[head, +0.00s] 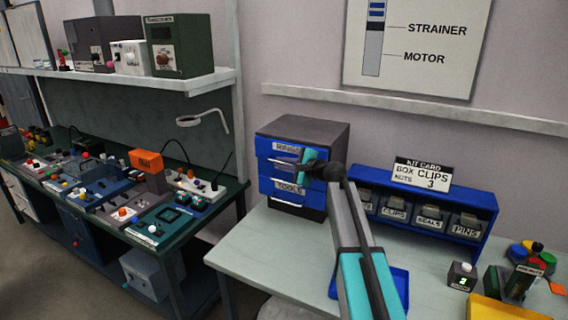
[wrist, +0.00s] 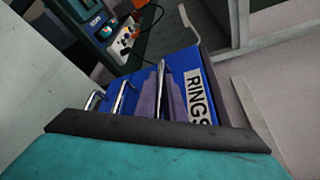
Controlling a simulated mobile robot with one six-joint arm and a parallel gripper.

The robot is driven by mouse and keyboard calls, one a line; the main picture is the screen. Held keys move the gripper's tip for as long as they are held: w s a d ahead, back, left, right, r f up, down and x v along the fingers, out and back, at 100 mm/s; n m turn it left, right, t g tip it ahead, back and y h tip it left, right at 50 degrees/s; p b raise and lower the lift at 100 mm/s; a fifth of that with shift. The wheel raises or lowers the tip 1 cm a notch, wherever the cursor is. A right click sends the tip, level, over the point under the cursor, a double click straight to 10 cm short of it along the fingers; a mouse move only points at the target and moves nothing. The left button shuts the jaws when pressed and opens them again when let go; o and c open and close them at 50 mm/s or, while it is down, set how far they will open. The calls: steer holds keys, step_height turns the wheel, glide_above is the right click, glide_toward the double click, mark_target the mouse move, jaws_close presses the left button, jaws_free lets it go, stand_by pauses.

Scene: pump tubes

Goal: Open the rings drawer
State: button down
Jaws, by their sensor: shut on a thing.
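The drawer cabinet (head: 318,135) stands on the pale table and has a dark grey top and blue fronts. The rings drawer (head: 264,147) is the upper one, with a white RINGS label (wrist: 197,98) also clear in the wrist view. Its front looks about flush with the cabinet in the head view. My gripper (head: 296,160) is at this front. In the wrist view its fingers (wrist: 163,98) are shut on the rings drawer's metal handle (wrist: 162,68). The tools drawer (head: 265,187) sits below with its own bar handle. My gripper hides part of the fronts.
A blue rack (head: 484,197) of labelled bins and a kit card (head: 422,174) stand to the right. A blue tray (head: 400,278) lies on the table (head: 250,255) beside my arm. A yellow tray (head: 495,308) is at the front right. A cluttered workbench is at left.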

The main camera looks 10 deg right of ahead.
steer(key=s+a+b, duration=0.1)
steer(key=s+a, duration=0.9)
steer(key=s, duration=0.4)
steer(key=shift+s+a, duration=0.15)
steer(key=c, duration=1.8)
jaws_free()
steer(key=shift+c, duration=0.2)
steer(key=shift+s, duration=0.1)
steer(key=b+v, duration=0.5)
steer(key=v, duration=0.6)
steer(key=shift+b, duration=0.35)
steer(key=shift+s+d+b, duration=0.3)
steer(key=shift+b, duration=0.3)
